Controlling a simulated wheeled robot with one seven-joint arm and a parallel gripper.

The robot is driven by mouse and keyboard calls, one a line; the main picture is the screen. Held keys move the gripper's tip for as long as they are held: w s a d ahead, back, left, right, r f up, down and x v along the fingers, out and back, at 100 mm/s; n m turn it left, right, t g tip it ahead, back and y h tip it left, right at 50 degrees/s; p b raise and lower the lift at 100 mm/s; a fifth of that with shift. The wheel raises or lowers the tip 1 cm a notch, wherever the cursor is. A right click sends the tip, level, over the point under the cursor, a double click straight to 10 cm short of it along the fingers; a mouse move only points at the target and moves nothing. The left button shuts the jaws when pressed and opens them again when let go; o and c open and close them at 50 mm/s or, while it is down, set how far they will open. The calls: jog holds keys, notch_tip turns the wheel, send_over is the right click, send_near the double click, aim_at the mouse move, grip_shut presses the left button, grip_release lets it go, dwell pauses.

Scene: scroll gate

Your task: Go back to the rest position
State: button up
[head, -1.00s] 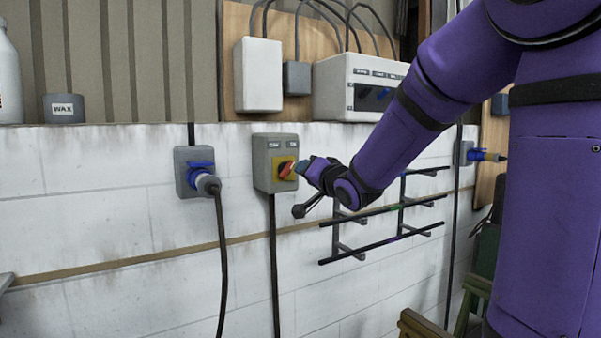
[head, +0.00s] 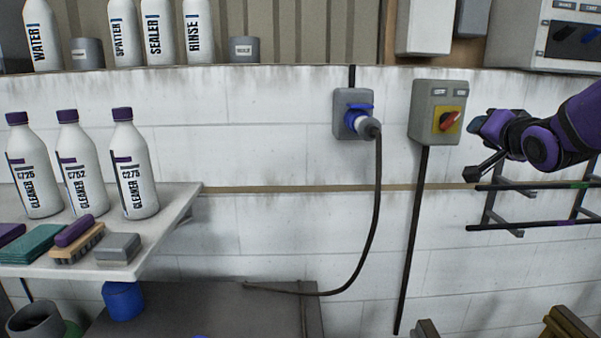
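My gripper (head: 482,126) is at the right of the head view, at the end of my purple arm. Its fingertips point left toward the red rotary switch knob (head: 449,121) and look a small gap to the right of it. The knob sits at a slant on a yellow plate on the grey switch box (head: 427,105). I see nothing held, but the fingers are small and dark, so their opening is unclear.
A black wall rack (head: 530,186) is below and right of my gripper. A blue plug (head: 357,120) with a hanging cable is left of the switch box. A shelf (head: 178,212) at left holds cleaner bottles (head: 131,170) and brushes. Wooden pieces (head: 565,325) stand lower right.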

jog(key=s+a+f+n+g, duration=0.2)
jog(key=s+a+g, duration=0.1)
jog(key=s, duration=0.6)
jog(key=s+a+f+n+g, duration=0.2)
jog(key=s+a+n+g, duration=0.1)
jog(key=s, duration=0.6)
jog(key=s+a+f+n+g+y, duration=0.1)
jog(key=s+a+f+n+g, duration=0.1)
jog(key=s+g, duration=0.3)
jog(key=s+a+f, duration=0.1)
jog(key=s, duration=0.3)
jog(key=shift+s+a+n, duration=0.25)
jog(key=shift+n, duration=0.05)
